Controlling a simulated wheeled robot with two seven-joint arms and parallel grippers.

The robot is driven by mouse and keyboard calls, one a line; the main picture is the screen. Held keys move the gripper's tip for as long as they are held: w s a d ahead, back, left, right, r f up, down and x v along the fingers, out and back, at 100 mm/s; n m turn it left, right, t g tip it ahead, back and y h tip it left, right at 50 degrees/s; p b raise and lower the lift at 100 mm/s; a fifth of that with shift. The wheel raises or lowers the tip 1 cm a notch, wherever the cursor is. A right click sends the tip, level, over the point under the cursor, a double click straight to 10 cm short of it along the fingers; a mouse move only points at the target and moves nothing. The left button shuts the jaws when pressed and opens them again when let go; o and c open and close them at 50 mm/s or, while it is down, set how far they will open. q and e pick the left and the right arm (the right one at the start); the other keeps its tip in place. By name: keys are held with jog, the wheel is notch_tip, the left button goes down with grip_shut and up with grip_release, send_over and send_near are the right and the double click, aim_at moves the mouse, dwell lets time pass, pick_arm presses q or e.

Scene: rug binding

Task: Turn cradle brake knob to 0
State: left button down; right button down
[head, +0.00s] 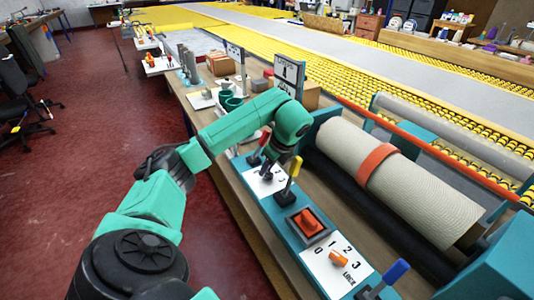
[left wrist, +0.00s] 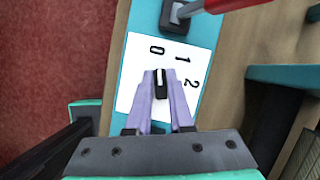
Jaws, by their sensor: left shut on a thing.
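A black knob (left wrist: 161,87) with a white pointer line stands on a white dial plate (left wrist: 129,72) marked 0, 1 and 2. Its white line points up in the left wrist view, close to the 0. My left gripper (left wrist: 162,78) is shut on this knob, one purple finger on each side. In the head view my left gripper (head: 269,168) reaches down to the plate (head: 262,186) and partly hides the knob and its numbers. My right gripper is not in view.
A red-handled lever (head: 262,143) and a yellow-handled lever (head: 291,173) flank the plate. Nearer are an orange rocker switch (head: 308,221), an orange knob (head: 338,258) marked 0 to 3 and LOCK, and a blue-handled lever (head: 395,272). A rug roll (head: 405,185) lies right.

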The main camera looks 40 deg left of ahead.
pick_arm(q)
jog(key=shift+n, duration=0.4)
jog(key=c, duration=0.8)
grip_release()
jog(key=p+v, duration=0.8)
jog(key=v, duration=0.6)
jog(key=shift+w+r, duration=0.25)
jog(key=shift+r, duration=0.05)
